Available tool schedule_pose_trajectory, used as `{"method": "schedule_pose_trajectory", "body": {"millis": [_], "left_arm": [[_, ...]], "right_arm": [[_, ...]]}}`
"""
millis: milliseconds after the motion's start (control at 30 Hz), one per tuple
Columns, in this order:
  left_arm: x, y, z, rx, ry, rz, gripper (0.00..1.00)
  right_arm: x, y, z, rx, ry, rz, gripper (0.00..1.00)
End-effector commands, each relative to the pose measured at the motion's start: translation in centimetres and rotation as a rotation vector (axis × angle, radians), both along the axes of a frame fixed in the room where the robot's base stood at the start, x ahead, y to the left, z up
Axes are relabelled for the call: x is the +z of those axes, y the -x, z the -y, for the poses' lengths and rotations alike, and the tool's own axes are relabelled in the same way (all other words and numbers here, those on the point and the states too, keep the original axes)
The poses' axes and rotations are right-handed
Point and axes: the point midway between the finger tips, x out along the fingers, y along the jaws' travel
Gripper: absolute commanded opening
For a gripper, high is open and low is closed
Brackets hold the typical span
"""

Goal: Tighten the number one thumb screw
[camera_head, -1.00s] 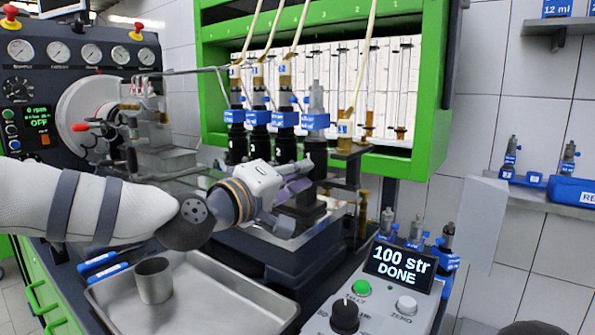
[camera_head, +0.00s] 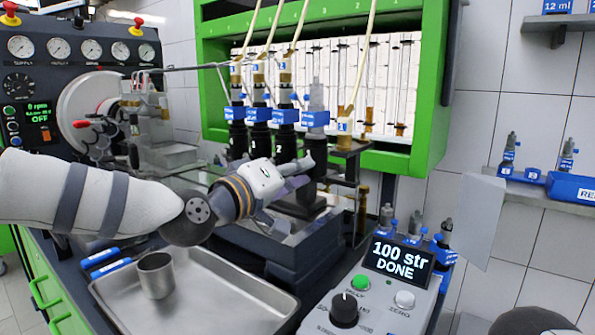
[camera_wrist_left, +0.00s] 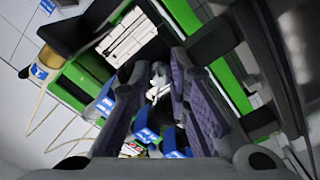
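The grey injector (camera_head: 315,118) is the rightmost in the row of injectors, with a blue band around it. The tube end tagged 1 (camera_head: 344,127) hangs just right of it. My left gripper (camera_head: 300,178) reaches in low at the front of this injector, in front of its lower body. In the left wrist view its two purple-padded fingers (camera_wrist_left: 155,105) stand apart. A small silver part (camera_wrist_left: 158,82) shows in the gap between them; I cannot tell whether it is the number one thumb screw or whether a finger touches it.
Black injectors (camera_head: 259,132) stand left of the grey one under a green frame (camera_head: 430,110). A steel tray (camera_head: 215,300) with a metal cup (camera_head: 156,275) lies below my left arm. The control box (camera_head: 398,258) reads "100 str DONE". A shelf (camera_head: 550,190) is at right.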

Motion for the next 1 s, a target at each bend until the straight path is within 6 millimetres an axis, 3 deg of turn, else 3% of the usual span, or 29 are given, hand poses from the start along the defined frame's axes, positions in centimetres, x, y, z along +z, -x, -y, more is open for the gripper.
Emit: {"method": "schedule_pose_trajectory", "body": {"millis": [33,100,433,800,1000], "left_arm": [[0.0,0.0,0.0,0.0,0.0,0.0,0.28],[0.0,0.0,0.0,0.0,0.0,0.0,0.37],[0.0,0.5,-0.5,0.001,0.001,-0.001,0.37],[-0.1,7.8,-5.9,0.002,0.002,0.0,0.37],[-0.2,9.6,-7.1,0.001,0.0,-0.001,0.37]], "right_arm": [[0.0,0.0,0.0,0.0,0.0,0.0,0.4],[0.0,0.0,0.0,0.0,0.0,0.0,0.4],[0.0,0.0,0.0,0.0,0.0,0.0,0.4],[0.0,0.0,0.0,0.0,0.0,0.0,0.4],[0.0,0.0,0.0,0.0,0.0,0.0,0.4]]}}
